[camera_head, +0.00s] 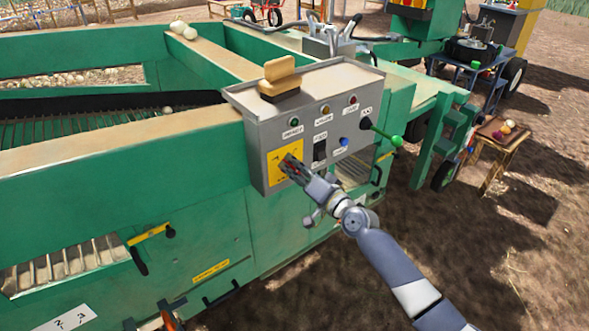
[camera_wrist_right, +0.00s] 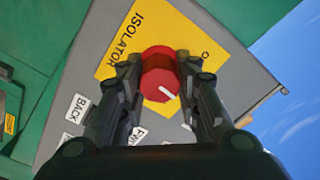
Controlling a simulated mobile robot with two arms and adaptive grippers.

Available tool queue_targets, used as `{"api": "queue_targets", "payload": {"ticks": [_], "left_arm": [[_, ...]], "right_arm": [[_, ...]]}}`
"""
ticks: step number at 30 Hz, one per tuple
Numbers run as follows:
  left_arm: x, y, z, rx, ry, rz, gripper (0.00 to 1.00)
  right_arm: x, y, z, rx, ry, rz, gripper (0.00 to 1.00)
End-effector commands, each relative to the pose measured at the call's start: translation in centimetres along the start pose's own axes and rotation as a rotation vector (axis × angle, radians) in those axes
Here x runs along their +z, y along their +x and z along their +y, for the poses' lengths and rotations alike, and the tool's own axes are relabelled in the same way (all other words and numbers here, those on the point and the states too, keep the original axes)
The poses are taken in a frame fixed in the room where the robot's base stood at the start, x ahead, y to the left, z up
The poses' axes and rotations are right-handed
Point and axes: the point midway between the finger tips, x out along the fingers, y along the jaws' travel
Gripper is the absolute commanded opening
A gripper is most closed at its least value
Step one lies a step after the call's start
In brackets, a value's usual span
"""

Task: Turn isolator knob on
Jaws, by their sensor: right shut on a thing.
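The isolator knob (camera_wrist_right: 160,82) is red and round with a white pointer line. It sits on a yellow plate (camera_wrist_right: 120,50) marked "ISOLATOR". In the head view the yellow plate (camera_head: 274,176) is at the lower left of the grey control box's front. My right gripper (camera_head: 290,166) reaches the knob from the lower right and hides most of it. In the right wrist view my right gripper (camera_wrist_right: 160,78) has its two fingers on either side of the knob, shut on it. The white line points to the lower right. My left gripper is not in view.
The grey control box (camera_head: 352,79) carries several lamps, a black switch (camera_head: 319,149) and a lever with a green ball (camera_head: 397,141). A brush (camera_head: 280,78) lies on top. Green machine walls (camera_head: 120,155) surround the box. Open soil (camera_head: 480,260) lies to the right.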

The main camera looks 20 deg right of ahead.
Motion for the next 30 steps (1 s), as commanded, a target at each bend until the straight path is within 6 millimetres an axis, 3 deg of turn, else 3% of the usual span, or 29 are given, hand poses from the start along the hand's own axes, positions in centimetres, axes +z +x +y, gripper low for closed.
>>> {"api": "queue_targets", "payload": {"ticks": [15,30], "left_arm": [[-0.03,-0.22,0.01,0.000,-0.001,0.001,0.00],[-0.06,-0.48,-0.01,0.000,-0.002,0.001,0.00]], "right_arm": [[0.06,-0.01,0.23,0.001,0.467,0.000,0.06],[0.10,-0.01,0.37,0.002,0.689,0.000,0.06]]}}
